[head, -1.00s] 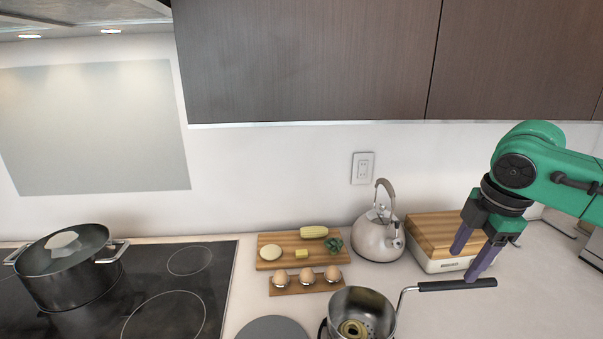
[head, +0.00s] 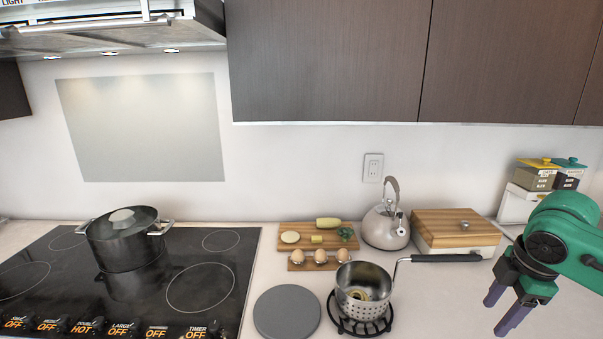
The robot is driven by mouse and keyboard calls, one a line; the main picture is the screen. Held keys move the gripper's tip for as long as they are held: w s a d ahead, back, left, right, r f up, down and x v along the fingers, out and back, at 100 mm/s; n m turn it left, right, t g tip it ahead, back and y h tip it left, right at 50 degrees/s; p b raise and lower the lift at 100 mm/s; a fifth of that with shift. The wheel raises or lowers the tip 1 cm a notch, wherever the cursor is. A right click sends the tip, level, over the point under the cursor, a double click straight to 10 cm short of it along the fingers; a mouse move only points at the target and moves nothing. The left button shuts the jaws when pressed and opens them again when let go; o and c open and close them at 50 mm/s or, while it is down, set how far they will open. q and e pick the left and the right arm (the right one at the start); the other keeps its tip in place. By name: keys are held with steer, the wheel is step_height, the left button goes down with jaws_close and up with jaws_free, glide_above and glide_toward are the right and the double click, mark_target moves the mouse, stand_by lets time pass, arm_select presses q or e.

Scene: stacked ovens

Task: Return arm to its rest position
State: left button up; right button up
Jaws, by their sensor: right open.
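My right gripper (head: 508,308) is at the lower right in the head view, with purple fingers spread apart and nothing between them. Its green arm comes in from the right edge. The gripper is over the right part of the counter, apart from the strainer pot (head: 363,287) and its black handle (head: 447,258). The pot is metal with holes in its side and a yellowish thing inside, and it stands on a black trivet (head: 364,326). My left gripper is not in view.
A lidded black pot (head: 125,245) stands on the cooktop (head: 200,288). A kettle (head: 386,226), wooden-lidded box (head: 455,236), cutting board (head: 290,238), egg holder (head: 297,265) and grey disc (head: 287,312) sit on the counter. Stacked boxes (head: 535,182) stand at the back right.

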steer(key=s+a+f+m, duration=0.1)
steer(key=s+f+m, duration=0.1)
steer(key=f, duration=0.7)
steer(key=s+a+f+m, duration=0.1)
steer(key=s+f+m, duration=0.15)
steer(key=f, duration=0.65)
steer(key=s+a+f+m+t, duration=0.1)
steer(key=s+a+f+m, duration=0.25)
steer(key=a, duration=0.25)
steer(key=s+a+f+m+t, duration=0.1)
steer(key=s+a+f+m, duration=0.1)
steer(key=s+a+m, duration=0.3)
step_height(320, 180, down, 22)
steer(key=g, duration=0.1)
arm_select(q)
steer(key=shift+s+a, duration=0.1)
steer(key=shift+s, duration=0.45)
arm_select(e)
steer(key=s+d+f+g, duration=0.1)
steer(key=s+d+f, duration=0.1)
steer(key=s+f, duration=1.3)
steer(key=s, duration=0.3)
steer(key=shift+s+f+n+g, duration=0.15)
steer(key=shift+f+n+g, duration=0.15)
steer(key=shift+g, duration=0.1)
